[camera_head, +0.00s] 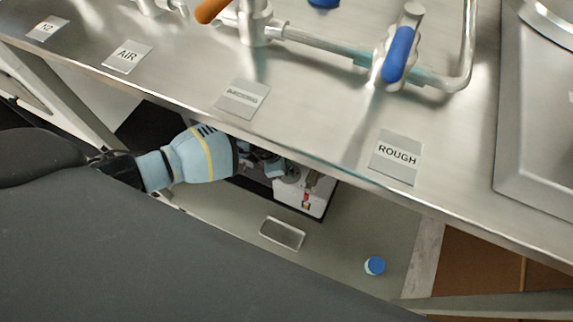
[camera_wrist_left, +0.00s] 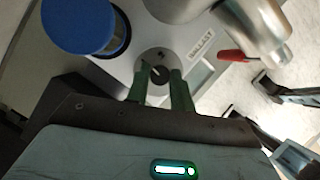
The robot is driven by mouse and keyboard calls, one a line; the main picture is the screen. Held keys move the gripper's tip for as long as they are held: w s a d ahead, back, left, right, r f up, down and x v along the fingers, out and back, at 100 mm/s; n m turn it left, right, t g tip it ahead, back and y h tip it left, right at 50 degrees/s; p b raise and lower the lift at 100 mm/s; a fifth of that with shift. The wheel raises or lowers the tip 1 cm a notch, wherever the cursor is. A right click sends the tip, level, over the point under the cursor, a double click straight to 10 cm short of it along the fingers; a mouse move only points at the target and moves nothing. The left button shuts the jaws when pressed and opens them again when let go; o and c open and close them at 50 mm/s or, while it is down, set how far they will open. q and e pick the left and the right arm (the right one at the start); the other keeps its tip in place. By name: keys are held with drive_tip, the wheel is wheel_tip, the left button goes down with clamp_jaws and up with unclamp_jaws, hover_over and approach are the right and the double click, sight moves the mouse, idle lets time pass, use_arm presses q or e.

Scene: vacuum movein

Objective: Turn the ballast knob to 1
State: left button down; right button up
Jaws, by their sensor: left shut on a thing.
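The ballast knob (camera_wrist_left: 157,71) is a small round dark knob with a light pointer mark, on the pale pump housing (camera_wrist_left: 125,66), beside a BALLAST label (camera_wrist_left: 201,42). The dial marks around it are too small to read. My left gripper (camera_wrist_left: 160,85) has its two green fingers on either side of the knob and is shut on it. In the head view my left gripper (camera_head: 270,165) reaches under the steel bench to the white pump (camera_head: 314,199); the bench edge and gripper hide the knob there.
The steel bench top (camera_head: 320,110) overhangs the pump. A blue-capped part (camera_wrist_left: 78,24), a metal pipe (camera_wrist_left: 250,22) and a red part (camera_wrist_left: 233,55) crowd the knob. A small tray (camera_head: 282,233) and a blue-capped item (camera_head: 375,265) lie on the lower surface.

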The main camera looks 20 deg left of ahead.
use_arm(q)
drive_tip(key=shift+n+p, duration=0.35)
drive_tip(key=shift+n, duration=0.15)
use_arm(e)
drive_tip(key=shift+s+a+r, duration=0.1)
drive_tip(key=shift+r, duration=0.3)
drive_tip(key=shift+a+r, duration=0.1)
drive_tip(key=shift+w, duration=0.55)
use_arm(q)
drive_tip(key=c, duration=1.2)
unclamp_jaws()
use_arm(e)
drive_tip(key=shift+r, duration=0.1)
drive_tip(key=shift+s, duration=0.25)
